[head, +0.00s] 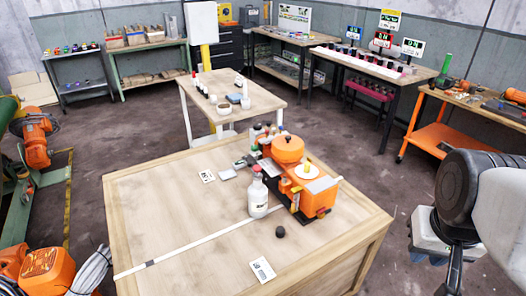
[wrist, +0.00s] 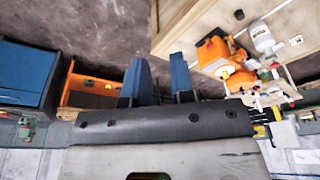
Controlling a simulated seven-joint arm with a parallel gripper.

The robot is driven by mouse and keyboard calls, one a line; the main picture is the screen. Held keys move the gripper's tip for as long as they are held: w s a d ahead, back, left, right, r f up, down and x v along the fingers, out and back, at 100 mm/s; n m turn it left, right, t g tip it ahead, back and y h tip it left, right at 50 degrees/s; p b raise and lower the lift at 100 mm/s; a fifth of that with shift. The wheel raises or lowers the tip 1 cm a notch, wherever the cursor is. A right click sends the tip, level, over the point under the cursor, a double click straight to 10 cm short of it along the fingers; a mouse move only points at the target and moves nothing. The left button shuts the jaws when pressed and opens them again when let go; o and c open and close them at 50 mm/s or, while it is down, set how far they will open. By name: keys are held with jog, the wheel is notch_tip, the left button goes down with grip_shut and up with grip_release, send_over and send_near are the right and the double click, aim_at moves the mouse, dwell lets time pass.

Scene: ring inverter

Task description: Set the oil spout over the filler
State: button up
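A white bottle (head: 258,197) with a dark label and a narrow grey top stands upright on the wooden table, touching or just in front of an orange machine (head: 318,197). The machine carries an orange round drum, and a white disc with a yellow upright piece (head: 308,165). I cannot tell which part is the filler. In the wrist view the bottle (wrist: 262,38) and machine (wrist: 215,55) are at the upper right. My gripper (wrist: 159,60) has two blue fingers apart with nothing between them. In the head view it is at the right edge, off the table, partly cut off.
A black round cap (head: 280,232) and a printed card (head: 262,270) lie near the table's front. A white strip (head: 190,246) crosses the table (head: 150,200). Small items crowd behind the machine. The table's left side is mostly clear. An orange-framed bench (head: 440,125) stands at the right.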

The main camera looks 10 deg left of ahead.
jog(key=shift+w+a+r, duration=0.2)
jog(key=shift+w+r, duration=0.05)
jog(key=shift+w, duration=0.35)
grip_shut()
jog(key=w+a+r+m+g+h, duration=0.1)
jog(key=w+a+m, duration=0.2)
jog(key=w+a, duration=0.85)
jog(key=w+a+r+m+h, duration=0.1)
jog(key=w+a+m, duration=0.2)
jog(key=w+a, duration=0.8)
jog(key=w+a+f+m, duration=0.1)
jog(key=w+a+f, duration=0.3)
jog(key=a, duration=0.6)
jog(key=w+a+f+m+h, duration=0.1)
jog(key=w+a+f, duration=0.4)
jog(key=a, duration=0.5)
jog(key=w+a+f+m, duration=0.3)
jog(key=w+a+f, duration=0.2)
jog(key=a, duration=0.5)
jog(key=shift+w+a+t+h, duration=0.3)
jog(key=shift+a+t, duration=0.05)
jog(key=shift+t, duration=0.05)
